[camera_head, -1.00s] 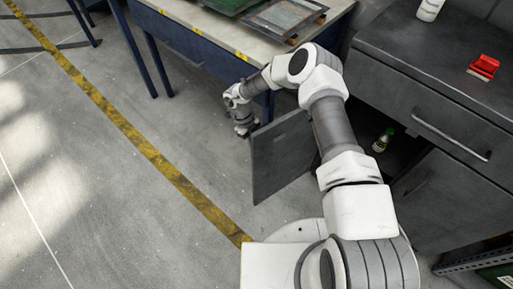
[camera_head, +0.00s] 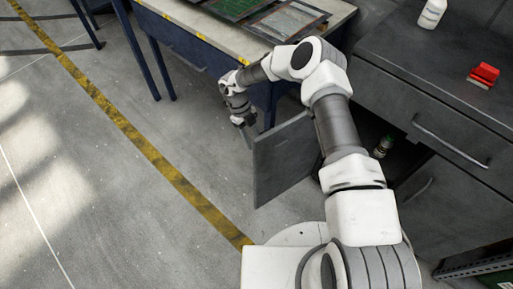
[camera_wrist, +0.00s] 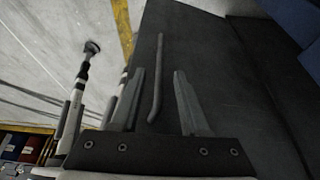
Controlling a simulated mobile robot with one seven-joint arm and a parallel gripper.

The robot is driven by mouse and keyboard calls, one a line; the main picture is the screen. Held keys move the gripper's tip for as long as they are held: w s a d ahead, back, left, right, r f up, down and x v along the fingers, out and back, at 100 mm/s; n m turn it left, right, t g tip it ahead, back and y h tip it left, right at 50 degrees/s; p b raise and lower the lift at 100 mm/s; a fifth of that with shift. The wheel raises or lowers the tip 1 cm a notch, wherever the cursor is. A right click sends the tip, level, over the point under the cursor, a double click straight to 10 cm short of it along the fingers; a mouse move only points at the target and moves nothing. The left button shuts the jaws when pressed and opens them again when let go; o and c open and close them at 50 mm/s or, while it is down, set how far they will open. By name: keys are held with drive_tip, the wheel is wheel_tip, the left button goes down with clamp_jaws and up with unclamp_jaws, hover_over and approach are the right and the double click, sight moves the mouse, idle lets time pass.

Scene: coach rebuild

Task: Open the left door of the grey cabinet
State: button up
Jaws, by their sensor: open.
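The grey cabinet (camera_head: 455,120) stands at the right in the head view. Its left door (camera_head: 285,165) is swung wide open, showing a dark inside. In the wrist view the door panel (camera_wrist: 215,80) fills the middle, with its bar handle (camera_wrist: 159,70) running lengthwise. My gripper (camera_wrist: 160,71) is open, and the handle shows between its two fingers in the picture; I cannot tell whether they touch it. In the head view my gripper (camera_head: 245,124) is at the door's outer edge, on the side away from the cabinet; its fingers are hard to see there.
A small green-capped bottle (camera_head: 384,147) stands inside the cabinet. A red object (camera_head: 484,74) and a white bottle (camera_head: 432,12) are on the cabinet top. A blue-legged workbench (camera_head: 220,45) is close behind my gripper. The floor at left is clear.

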drive_tip(key=p+v, duration=0.1)
drive_tip(key=v, duration=1)
